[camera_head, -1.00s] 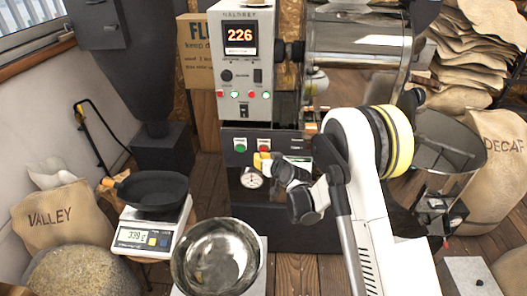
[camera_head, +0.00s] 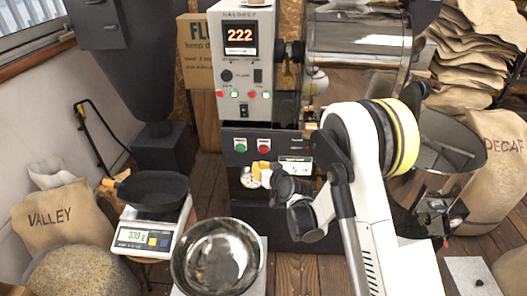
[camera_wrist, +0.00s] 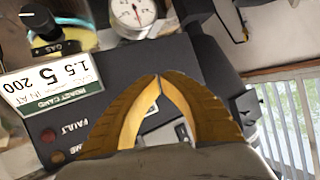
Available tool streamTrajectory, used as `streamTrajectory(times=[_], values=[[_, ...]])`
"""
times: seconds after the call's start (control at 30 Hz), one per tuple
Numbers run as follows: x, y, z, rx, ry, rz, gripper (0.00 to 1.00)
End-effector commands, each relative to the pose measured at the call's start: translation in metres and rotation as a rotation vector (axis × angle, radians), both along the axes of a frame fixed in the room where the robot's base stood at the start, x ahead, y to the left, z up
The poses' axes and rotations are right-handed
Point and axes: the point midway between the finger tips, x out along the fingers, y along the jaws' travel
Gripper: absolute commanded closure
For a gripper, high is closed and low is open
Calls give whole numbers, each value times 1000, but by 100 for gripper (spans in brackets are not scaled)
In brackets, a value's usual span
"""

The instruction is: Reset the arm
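My gripper (camera_wrist: 158,80) shows in the wrist view as two yellow ribbed fingers whose tips meet, with nothing seen between them. In the head view my arm bends down in front of the roaster's lower panel (camera_head: 240,133), with its dark wrist parts just right of the round gauge (camera_head: 250,178). A small yellow patch there cannot be clearly told as fingers or knob. In the wrist view the yellow gas knob (camera_wrist: 46,42) with a black top and the gauge (camera_wrist: 132,14) lie beyond the fingers, apart from them.
The roaster (camera_head: 241,70) reads 222. A steel bowl (camera_head: 216,256) stands in front, and a scale (camera_head: 146,240) with a black pan (camera_head: 153,190) is left. The cooling drum (camera_head: 450,150) is right of my arm. A label card (camera_wrist: 50,82) is by the knob.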

Motion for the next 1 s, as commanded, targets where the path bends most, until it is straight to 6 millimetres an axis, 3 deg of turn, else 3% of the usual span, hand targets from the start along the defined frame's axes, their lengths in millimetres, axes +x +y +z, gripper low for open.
streamTrajectory(times=[0.4,0.53,0.67,0.77,1.0], values=[[0,0,0,0,0,0,100],[-1,-4,11,-7,9,-4,100],[-9,-20,46,-28,41,-17,100],[-26,-39,84,-53,82,-34,100],[-93,-93,158,-118,191,-94,100]])
